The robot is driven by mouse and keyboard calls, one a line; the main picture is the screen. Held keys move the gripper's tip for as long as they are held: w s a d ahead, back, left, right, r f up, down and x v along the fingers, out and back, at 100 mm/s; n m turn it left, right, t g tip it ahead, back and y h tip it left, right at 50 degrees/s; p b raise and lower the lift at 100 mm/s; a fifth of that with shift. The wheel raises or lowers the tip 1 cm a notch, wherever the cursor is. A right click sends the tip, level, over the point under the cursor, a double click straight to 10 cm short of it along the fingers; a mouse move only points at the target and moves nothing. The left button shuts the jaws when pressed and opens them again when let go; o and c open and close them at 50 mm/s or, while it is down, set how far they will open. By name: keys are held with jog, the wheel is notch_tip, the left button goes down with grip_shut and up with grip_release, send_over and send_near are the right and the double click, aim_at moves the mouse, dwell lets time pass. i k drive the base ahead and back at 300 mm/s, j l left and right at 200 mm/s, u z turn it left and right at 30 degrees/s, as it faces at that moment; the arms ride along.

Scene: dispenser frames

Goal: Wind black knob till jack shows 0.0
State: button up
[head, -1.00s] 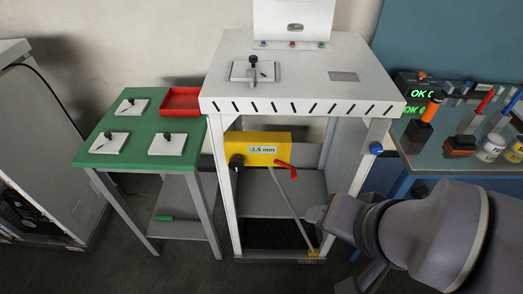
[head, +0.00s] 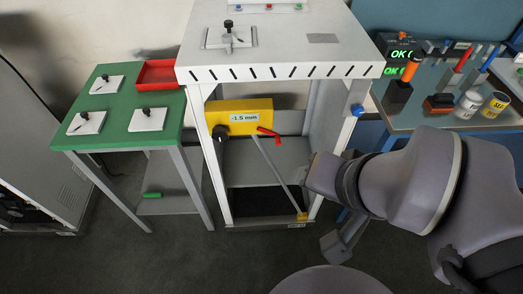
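The jack is a yellow box (head: 215,108) inside the white frame, below its top. Its small display (head: 245,118) reads about -1.5 mm. The black knob (head: 220,133) sits on the left end of the box's front. A red lever (head: 269,134) is at the right end. My gripper (head: 322,205) is at the right front of the frame, well right of the knob and apart from it. Its fingers are seen at a poor angle, so I cannot tell its opening. Nothing is seen held in it.
The white frame's top (head: 280,55) carries a small plate with a black-knobbed fixture (head: 228,38). A green table (head: 110,132) with several similar plates and a red tray (head: 159,73) stands left. A blue-edged bench (head: 430,119) with bottles and tools stands right. The front floor is clear.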

aim_at(219, 133)
jog(key=k+j, duration=0.15)
jog(key=j, duration=0.2)
jog(key=k+j, duration=0.2)
jog(key=j, duration=0.15)
jog(key=k+j, duration=0.15)
jog(key=j, duration=0.2)
jog(key=k+j, duration=0.2)
jog(key=j, duration=0.15)
jog(key=i+l, duration=0.3)
jog(key=i, duration=0.15)
jog(key=j+u, duration=0.05)
